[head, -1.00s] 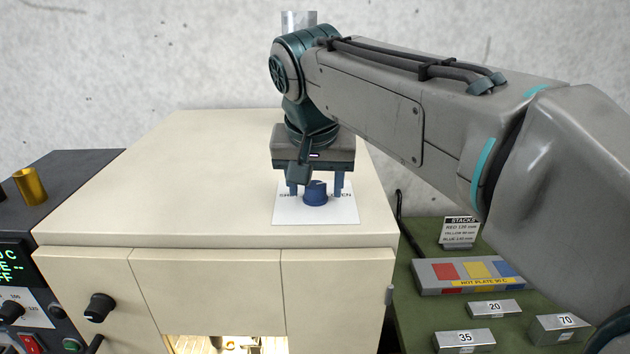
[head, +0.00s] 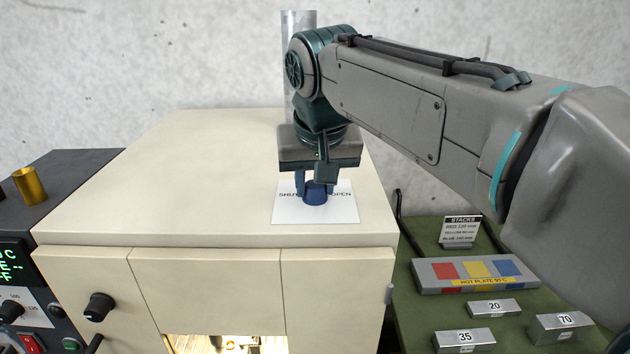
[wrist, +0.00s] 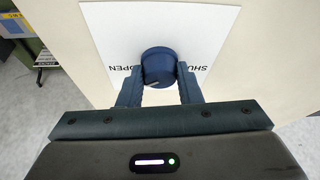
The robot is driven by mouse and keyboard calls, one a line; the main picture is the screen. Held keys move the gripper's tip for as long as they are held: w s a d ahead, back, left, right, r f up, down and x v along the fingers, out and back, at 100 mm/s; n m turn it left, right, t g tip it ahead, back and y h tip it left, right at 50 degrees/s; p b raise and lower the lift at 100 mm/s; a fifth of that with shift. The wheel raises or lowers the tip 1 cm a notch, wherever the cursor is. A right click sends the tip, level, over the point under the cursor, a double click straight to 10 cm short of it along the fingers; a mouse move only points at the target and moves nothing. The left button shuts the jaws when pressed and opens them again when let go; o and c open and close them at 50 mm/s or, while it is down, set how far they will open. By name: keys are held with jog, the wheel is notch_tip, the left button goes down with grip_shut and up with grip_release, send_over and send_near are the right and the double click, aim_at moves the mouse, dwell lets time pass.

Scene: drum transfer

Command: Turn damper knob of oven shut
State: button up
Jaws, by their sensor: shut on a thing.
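The blue damper knob (head: 315,193) stands on a white label plate (head: 290,213) on top of the cream oven (head: 190,190). In the head view SHUT is left of the knob and OPEN is right; the wrist view shows the words upside down and swapped. My gripper (head: 316,188) points down and is shut on the knob, with one finger on each side. The knob (wrist: 158,63) shows in the wrist view between the fingers of my gripper (wrist: 159,82). A short light mark on its lower edge lies between the words.
A metal pipe (head: 298,60) rises behind my wrist. A dark unit with a brass cylinder (head: 29,186) stands at left.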

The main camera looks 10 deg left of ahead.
jog(key=n+y, duration=0.1)
jog(key=n, duration=0.2)
jog(key=n+g+y, duration=0.1)
jog(key=n, duration=0.2)
jog(key=shift+w+d, duration=0.15)
jog(key=n+g, duration=0.1)
jog(key=n, duration=0.2)
jog(key=n+g+y+p, duration=0.1)
jog(key=n, duration=0.2)
jog(key=shift+w+n+g, duration=0.15)
jog(key=shift+n+g, duration=0.15)
jog(key=shift+g, duration=0.1)
jog(key=n+g+p, duration=0.1)
jog(key=n, duration=0.2)
jog(key=shift+w+n, duration=0.1)
jog(key=shift+n, duration=0.3)
jog(key=n+g+p, duration=0.1)
jog(key=n, duration=0.2)
jog(key=shift+w+n+g+h, duration=0.1)
jog(key=shift+n+g+h, duration=0.2)
jog(key=shift+g, duration=0.1)
jog(key=n+p, duration=0.1)
jog(key=n, duration=0.1)
jog(key=n+g+h, duration=0.1)
jog(key=n, duration=0.2)
jog(key=shift+g+h+p, duration=0.3)
jog(key=shift+p, duration=0.1)
jog(key=shift+n, duration=0.3)
jog(key=o, duration=1)
jog(key=shift+c, duration=0.2)
